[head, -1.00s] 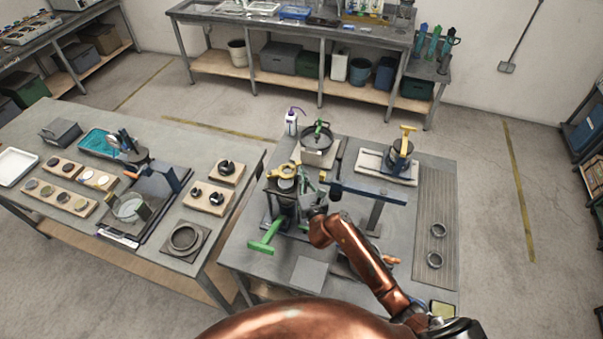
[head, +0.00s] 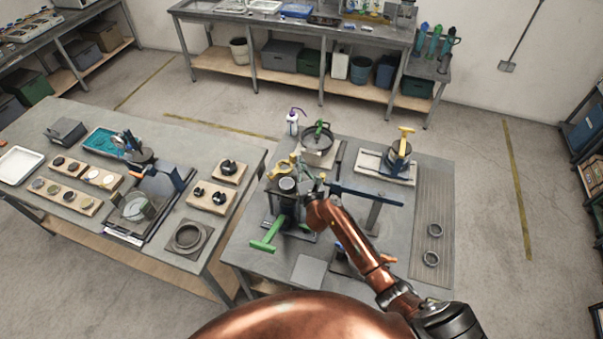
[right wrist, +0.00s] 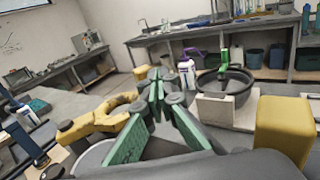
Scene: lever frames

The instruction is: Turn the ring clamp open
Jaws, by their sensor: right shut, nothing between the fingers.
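The yellow ring clamp (head: 279,172) is at the top of a dark upright fixture with a green T-handle (head: 264,245) on the near table. The round dark top of the fixture (head: 287,185) shows in front of the yellow part. My right gripper (head: 307,178) is just right of the fixture top. In the right wrist view, its green fingers (right wrist: 155,92) are together and empty, close beside the forked yellow arm of the clamp (right wrist: 98,120). Whether they touch it I cannot tell. A yellow block (right wrist: 284,125) stands close at the right. My left gripper is out of view.
A blue bar (head: 365,193) runs right of my gripper. Behind stands a dark pan with a green handle (head: 317,138). A blue device with a yellow handle (head: 399,157) stands back right. Two rings (head: 434,230) lie on the ribbed mat.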

